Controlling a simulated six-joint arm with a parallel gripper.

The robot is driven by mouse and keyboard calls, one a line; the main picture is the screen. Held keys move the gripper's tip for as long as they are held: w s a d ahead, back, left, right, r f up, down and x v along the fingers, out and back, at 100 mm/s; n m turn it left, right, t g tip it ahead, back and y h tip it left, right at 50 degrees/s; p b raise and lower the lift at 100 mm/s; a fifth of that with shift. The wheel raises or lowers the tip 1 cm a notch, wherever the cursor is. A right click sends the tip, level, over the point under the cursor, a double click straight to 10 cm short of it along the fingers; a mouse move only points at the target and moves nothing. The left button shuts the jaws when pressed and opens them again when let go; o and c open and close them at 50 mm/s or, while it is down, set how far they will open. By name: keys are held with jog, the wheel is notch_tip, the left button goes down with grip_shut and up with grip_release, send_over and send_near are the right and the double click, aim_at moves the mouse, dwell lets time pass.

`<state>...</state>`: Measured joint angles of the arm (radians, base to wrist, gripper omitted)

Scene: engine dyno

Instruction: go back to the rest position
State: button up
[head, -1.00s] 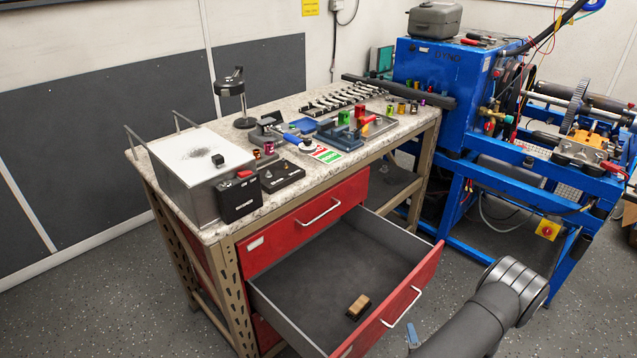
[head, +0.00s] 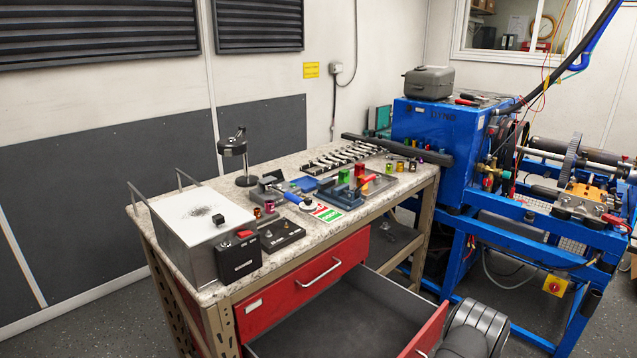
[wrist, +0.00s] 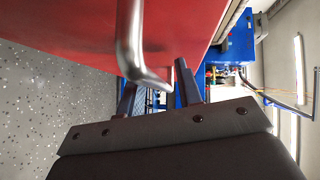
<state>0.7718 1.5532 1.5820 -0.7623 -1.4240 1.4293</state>
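My gripper (wrist: 157,80) shows in the wrist view with its two dark fingers apart. A metal bar handle (wrist: 130,45) on a red drawer front (wrist: 70,22) lies very close, its curved end in line with the gap between the fingers. I cannot tell whether the fingers touch it. In the head view the gripper is out of frame. Only a dark rounded part of my arm (head: 478,325) shows at the lower right, in front of the open lower drawer (head: 345,318).
The workbench (head: 190,285) has a closed red upper drawer (head: 290,292). Tools, a grey metal box (head: 190,225) and a black battery-like box (head: 239,258) stand on top. The blue dyno rig (head: 430,140) stands at the right. Speckled floor (wrist: 50,110) is clear in the wrist view.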

jog(key=shift+s, duration=0.1)
jog(key=s+r, duration=0.2)
jog(key=s, duration=1.4)
jog(key=shift+s+r, duration=0.25)
jog(key=shift+s, duration=0.15)
jog(key=shift+w, duration=0.1)
jog(key=w, duration=0.5)
jog(key=w+f, duration=0.1)
jog(key=w, duration=0.5)
jog(key=w+f, duration=0.1)
jog(key=w, duration=0.4)
jog(key=shift+w+f, duration=0.25)
jog(key=shift+w, duration=0.05)
jog(key=s+r, duration=0.3)
jog(key=s, duration=1.4)
jog(key=w+f, duration=0.1)
jog(key=w, duration=0.4)
jog(key=w+f, duration=0.1)
jog(key=w, duration=0.5)
jog(key=w+f, duration=0.1)
jog(key=w, duration=0.5)
jog(key=shift+w+a, duration=0.2)
jog(key=shift+w, duration=0.1)
